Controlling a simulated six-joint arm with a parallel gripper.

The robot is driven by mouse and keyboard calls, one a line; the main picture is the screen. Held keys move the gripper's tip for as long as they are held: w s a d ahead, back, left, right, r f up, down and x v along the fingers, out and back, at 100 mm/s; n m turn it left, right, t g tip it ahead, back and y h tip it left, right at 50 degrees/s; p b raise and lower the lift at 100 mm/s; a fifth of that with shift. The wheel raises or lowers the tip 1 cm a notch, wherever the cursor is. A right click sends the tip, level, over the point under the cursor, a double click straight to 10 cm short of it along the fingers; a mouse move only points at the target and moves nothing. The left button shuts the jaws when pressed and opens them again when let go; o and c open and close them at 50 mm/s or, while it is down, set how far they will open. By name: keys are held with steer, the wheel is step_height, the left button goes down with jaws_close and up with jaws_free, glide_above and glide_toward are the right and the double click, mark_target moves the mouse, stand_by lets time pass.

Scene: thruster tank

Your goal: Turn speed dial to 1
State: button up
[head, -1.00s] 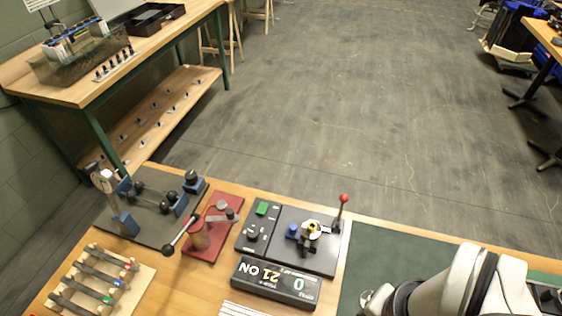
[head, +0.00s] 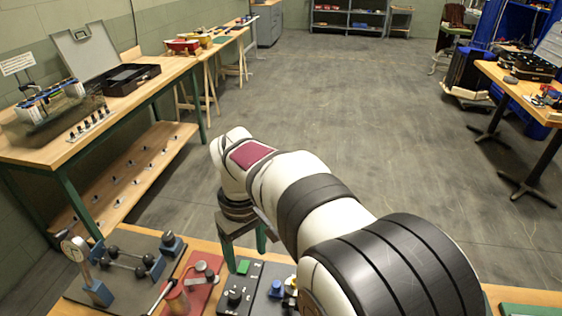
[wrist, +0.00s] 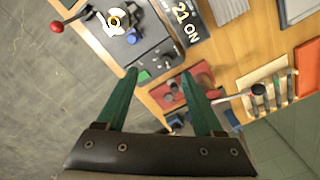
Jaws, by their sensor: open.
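The small black control panel (head: 226,307) carries a green button (head: 243,267) and a dark round knob (head: 235,298), which I take for the speed dial. In the wrist view the green button (wrist: 144,76) and the knob (wrist: 168,60) lie just beyond my fingertips. The knob's setting is too small to read. My gripper (wrist: 160,76) is open and empty, its two green fingers pointing toward the panel from above. In the head view my gripper (head: 245,250) hangs over the bench at the panel's far edge.
A red base (head: 200,290) with a clamp and handle stands left of the panel. On the other side is a dark plate (wrist: 115,45) with a blue knob (wrist: 133,38), brass part and red-ball lever (wrist: 57,27). A rack with several rods (wrist: 262,95) lies farther off.

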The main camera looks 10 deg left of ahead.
steer(key=n, duration=0.2)
glide_above(235, 293)
step_height(235, 293, down, 2)
steer(key=f, duration=0.1)
step_height(235, 293, down, 15)
jaws_close()
